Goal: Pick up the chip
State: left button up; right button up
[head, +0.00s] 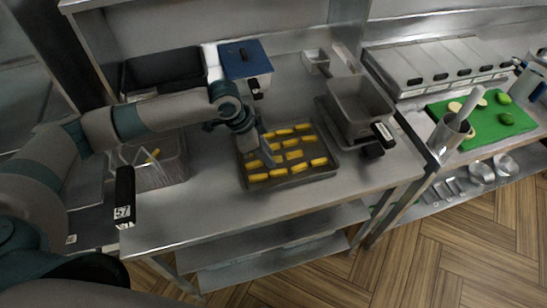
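Several yellow chips lie in rows on a dark metal tray (290,184) on the steel counter; one is the chip (303,127) in the back row. Another yellow chip (153,155) shows at the wire basket on the left. My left gripper (268,154) points down over the left part of the tray, close to the chips. It hides part of the tray's left side. I cannot tell whether its fingers are apart or hold anything. My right gripper is not in view.
A blue-lidded container (244,60) and a black bin (162,72) stand at the back. A deep grey pan (358,105) stands right of the tray. A green board (488,117) lies on the right counter. The counter front (225,215) is clear.

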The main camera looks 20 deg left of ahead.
pick_arm(q)
jog(key=shift+c, duration=0.4)
grip_shut()
jog(key=shift+r, duration=0.1)
jog(key=shift+r+p, duration=0.9)
jog(key=shift+p, duration=0.15)
notch_tip(320, 180, up, 3)
jog(key=p, duration=0.3)
jog(key=shift+f, duration=0.1)
jog(key=s+d+r+p, duration=0.2)
jog(key=d+r+p, duration=0.2)
jog(key=d, duration=0.7)
jog(key=shift+s+d+r, duration=0.2)
jog(key=shift+s+r, duration=0.1)
jog(key=shift+r, duration=0.85)
